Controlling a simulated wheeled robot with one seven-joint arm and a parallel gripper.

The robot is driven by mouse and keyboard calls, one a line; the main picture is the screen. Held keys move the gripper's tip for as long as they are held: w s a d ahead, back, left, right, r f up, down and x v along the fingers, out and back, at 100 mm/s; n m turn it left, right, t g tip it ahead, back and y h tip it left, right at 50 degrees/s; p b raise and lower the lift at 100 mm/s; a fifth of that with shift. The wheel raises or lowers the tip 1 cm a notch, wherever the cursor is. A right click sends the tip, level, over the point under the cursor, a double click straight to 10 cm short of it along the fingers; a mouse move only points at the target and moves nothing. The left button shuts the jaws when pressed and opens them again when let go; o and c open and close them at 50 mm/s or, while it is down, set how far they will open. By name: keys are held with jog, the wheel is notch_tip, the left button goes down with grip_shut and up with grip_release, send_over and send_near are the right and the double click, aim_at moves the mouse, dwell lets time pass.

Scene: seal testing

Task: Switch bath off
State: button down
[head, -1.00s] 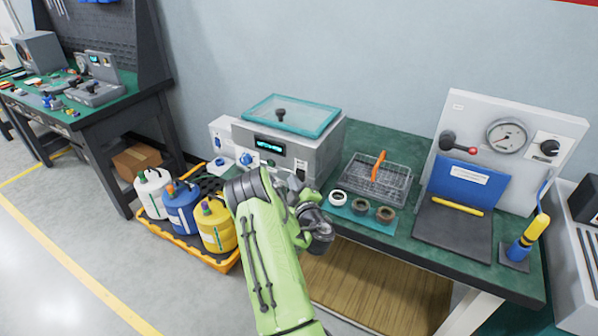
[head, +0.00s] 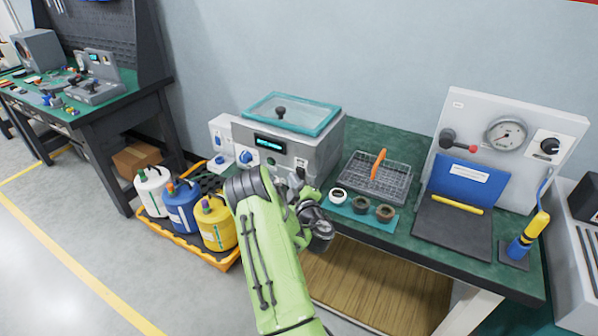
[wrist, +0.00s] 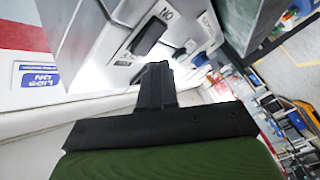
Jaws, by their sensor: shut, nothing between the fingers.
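The bath (head: 322,149) is a grey box with a teal-framed clear lid, a lit display (head: 270,144) and a blue knob (head: 246,157). It stands at the bench's left end. My gripper (head: 296,182) is at the lower right of the bath's front panel, its fingers partly hidden by my wrist. In the wrist view, the closed black fingers (wrist: 157,78) point at the panel, just below a black rocker switch (wrist: 149,37). I cannot tell whether the fingertips touch the panel or which way the rocker is tilted.
A wire basket (head: 392,190) with an orange handle and several rings on a teal mat (head: 343,208) are right of the bath. A pressure-gauge panel (head: 470,110) stands farther right. White, blue and yellow jugs (head: 217,232) sit in a floor tray at left.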

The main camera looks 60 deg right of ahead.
dwell(0.8)
jog(key=shift+d+r+p, duration=0.1)
jog(key=shift+d+p, duration=0.35)
jog(key=shift+p, duration=0.25)
jog(key=shift+d+p, duration=0.3)
jog(key=shift+p, duration=0.05)
dwell(0.5)
jog(key=shift+a+b, duration=0.75)
jog(key=shift+b, duration=0.1)
jog(key=a+b, duration=0.1)
jog(key=b, duration=0.1)
jog(key=a+b, duration=0.1)
jog(key=a, duration=0.1)
jog(key=a+b, duration=0.2)
jog(key=shift+s+f+b, duration=0.25)
jog(key=shift+f+b, duration=0.1)
jog(key=shift+f, duration=0.05)
